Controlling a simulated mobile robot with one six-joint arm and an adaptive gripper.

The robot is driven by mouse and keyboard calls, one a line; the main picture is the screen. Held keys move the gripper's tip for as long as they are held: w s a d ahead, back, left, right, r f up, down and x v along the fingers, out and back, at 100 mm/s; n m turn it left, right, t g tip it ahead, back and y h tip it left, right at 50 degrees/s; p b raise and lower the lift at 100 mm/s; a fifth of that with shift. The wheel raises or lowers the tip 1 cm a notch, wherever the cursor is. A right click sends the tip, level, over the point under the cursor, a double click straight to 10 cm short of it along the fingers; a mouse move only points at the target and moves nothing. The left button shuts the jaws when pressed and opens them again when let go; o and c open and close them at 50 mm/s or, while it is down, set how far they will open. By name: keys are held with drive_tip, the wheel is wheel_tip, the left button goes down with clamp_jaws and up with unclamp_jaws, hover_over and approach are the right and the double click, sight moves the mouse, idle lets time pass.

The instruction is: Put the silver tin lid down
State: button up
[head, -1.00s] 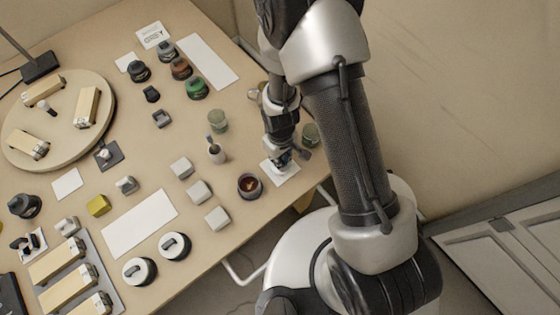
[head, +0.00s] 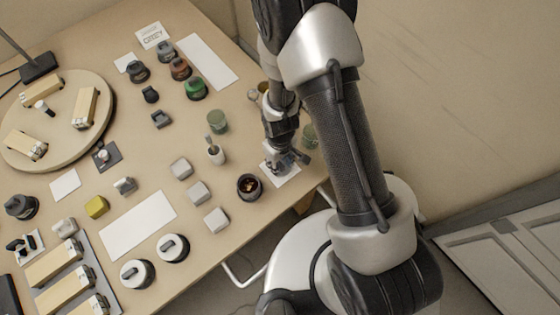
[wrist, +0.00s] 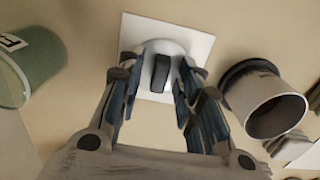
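The silver tin lid (wrist: 172,47) is a pale round disc with a dark upright grip bar. In the wrist view it appears to lie flat on a white card (wrist: 198,48). My gripper (wrist: 158,82) is open, with one finger on each side of the bar and a gap showing on both sides. The fingers hide part of the lid's sides. In the head view my gripper (head: 285,160) is low over the white card (head: 283,180) near the table's right edge, and it hides the lid.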

drive_tip(key=shift+r, duration=0.1)
wheel_tip(320, 180, up, 12)
drive_tip(key=p, duration=0.4)
wheel_tip(320, 180, up, 11)
drive_tip(key=m+t, duration=0.1)
drive_tip(key=m, duration=0.1)
hover_over(280, 164)
drive_tip(key=w+d, duration=0.1)
drive_tip(key=d, duration=0.1)
drive_tip(key=s+d+r+m+t, duration=0.1)
drive_tip(key=s+d+r, duration=0.15)
drive_tip(key=r, duration=0.55)
drive_tip(key=s+d+r+m+t, duration=0.2)
drive_tip(key=s+d+r, duration=0.4)
drive_tip(key=s+r, duration=0.6)
drive_tip(key=shift+d+r+m+t, duration=0.2)
drive_tip(key=shift+r+m+t, duration=0.15)
drive_tip(key=shift+m, duration=0.55)
